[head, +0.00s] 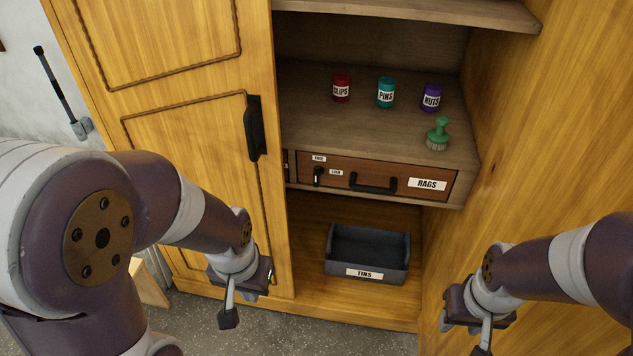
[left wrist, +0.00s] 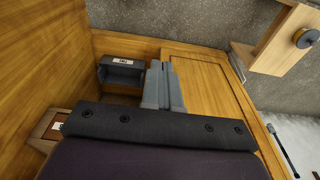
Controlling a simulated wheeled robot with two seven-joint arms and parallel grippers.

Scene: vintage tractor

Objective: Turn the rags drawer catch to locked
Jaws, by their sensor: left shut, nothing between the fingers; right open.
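The rags drawer (head: 400,178) is a reddish-brown front under the cabinet's middle shelf, with a black bar handle (head: 373,184) and a RAGS label; it looks closed. Its catch (head: 318,176) is a small black lever at the left of the front, standing upright below a small label that seems to read FREE. A LOCK label (head: 336,172) is to its right. My left gripper (head: 228,318) is shut and empty, in front of the left door, low and left of the catch. Its fingers (left wrist: 163,86) show in the left wrist view. My right gripper (head: 482,350) is open at the lower right, away from the drawer.
A dark TINS bin (head: 368,252) is below the drawer. The left door with black handle (head: 255,128) and the right wooden panel (head: 545,120) flank the opening.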

